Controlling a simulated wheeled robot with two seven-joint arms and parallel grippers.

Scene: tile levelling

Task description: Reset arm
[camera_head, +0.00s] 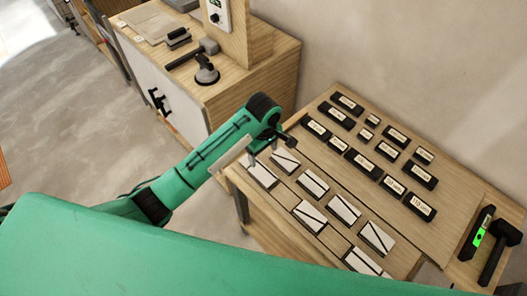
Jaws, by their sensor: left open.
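My left arm comes in from the left and reaches over the near left end of the wooden work table (440,222). My left gripper (263,154) is open, with its fingers just above or beside the white tiles at that end; I cannot tell whether they touch. Several white tiles with dark lines lie in two rows, among them a tile near the gripper (260,173), one in the middle (343,208) and one further right (376,238). I see nothing held between the fingers. My right gripper is not in view.
Several black labelled blocks (359,161) stand in rows at the back of the table. A wooden cabinet (270,84) with tools stands behind my arm.

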